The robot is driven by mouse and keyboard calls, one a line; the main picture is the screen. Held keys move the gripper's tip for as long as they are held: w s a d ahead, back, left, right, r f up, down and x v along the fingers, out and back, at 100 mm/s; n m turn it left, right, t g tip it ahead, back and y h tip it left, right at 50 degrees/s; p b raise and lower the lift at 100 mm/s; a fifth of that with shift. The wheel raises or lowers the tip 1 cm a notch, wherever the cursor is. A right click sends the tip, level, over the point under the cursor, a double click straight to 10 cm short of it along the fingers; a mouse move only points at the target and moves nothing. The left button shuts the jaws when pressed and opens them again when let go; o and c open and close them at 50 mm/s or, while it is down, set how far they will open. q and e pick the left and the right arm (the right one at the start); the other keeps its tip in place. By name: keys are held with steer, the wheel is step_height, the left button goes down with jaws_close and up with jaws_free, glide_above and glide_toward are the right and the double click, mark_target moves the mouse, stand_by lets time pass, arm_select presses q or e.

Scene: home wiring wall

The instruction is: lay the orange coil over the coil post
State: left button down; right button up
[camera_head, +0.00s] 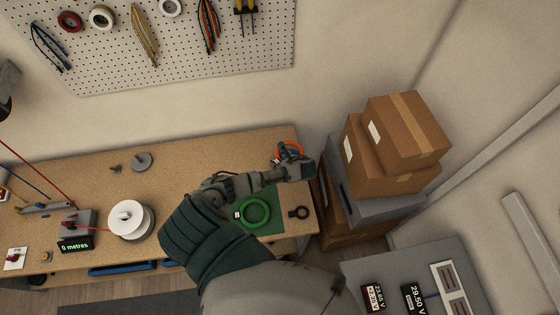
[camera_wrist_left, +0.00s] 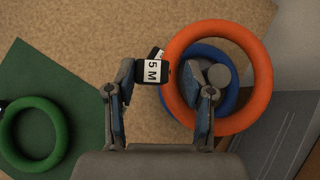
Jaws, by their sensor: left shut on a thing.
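My left gripper (camera_wrist_left: 167,85) is shut on the left side of the orange coil (camera_wrist_left: 262,75), at its black tag marked 5 M (camera_wrist_left: 152,72). One finger is outside the ring and the other inside it. The orange coil also shows beyond the gripper in the head view (camera_head: 293,147). A grey round post top (camera_wrist_left: 218,74), apparently the coil post, shows inside the orange ring. A blue coil (camera_wrist_left: 231,101) lies below, around the post. From above, the orange ring encircles the post; its height over it is unclear. My right gripper is not seen.
A green coil (camera_head: 268,213) lies on a green mat (camera_head: 274,226), beside a small black ring (camera_head: 299,212). Stacked cardboard boxes (camera_head: 405,130) stand close to the bench's right end. A white spool (camera_head: 128,219) and a grey disc (camera_head: 142,162) are farther left on the bench.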

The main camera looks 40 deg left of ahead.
arm_select(q)
steer(key=shift+f, duration=0.25)
steer(key=shift+f+b, duration=0.8)
steer(key=shift+f, duration=0.7)
steer(key=shift+f, duration=0.1)
steer(key=shift+c, duration=1.7)
jaws_free()
steer(key=v, duration=1.1)
steer(key=shift+s+d+r, duration=0.2)
steer(key=shift+r, duration=0.1)
